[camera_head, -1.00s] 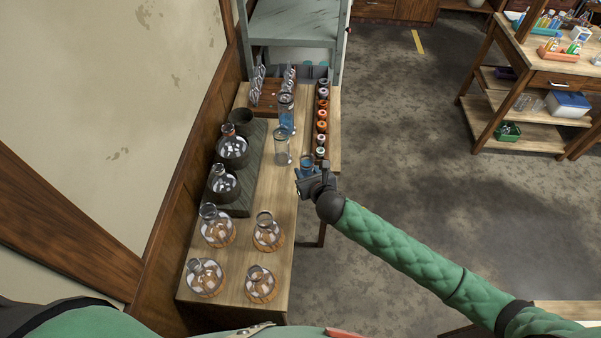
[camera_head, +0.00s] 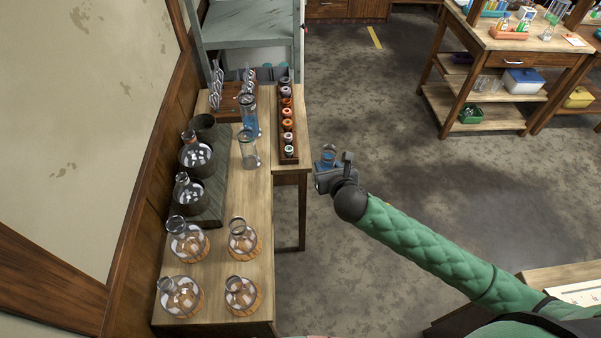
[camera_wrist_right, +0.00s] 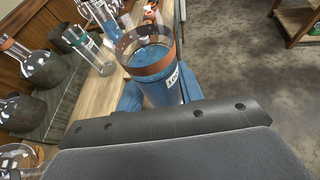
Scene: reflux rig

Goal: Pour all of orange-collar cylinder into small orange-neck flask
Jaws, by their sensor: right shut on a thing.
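The orange-collar cylinder (camera_wrist_right: 155,75) is clear, with an orange band, a white label and blue liquid inside; in the wrist view it is close and its open mouth shows. My right gripper (camera_head: 329,169) is shut on it, and it also shows in the head view (camera_head: 328,153), over the floor right of the bench. A round flask with an orange-red neck band (camera_head: 195,156) sits in a dark holder at the bench's back left. I cannot tell its size from the others for certain. My left gripper is out of view.
Two other tall cylinders (camera_head: 249,150) stand mid-bench. Several flasks (camera_head: 240,240) stand on cork rings at the front, and another (camera_head: 187,192) sits in a dark holder. A rack of coloured rings (camera_head: 288,120) lines the bench's right edge.

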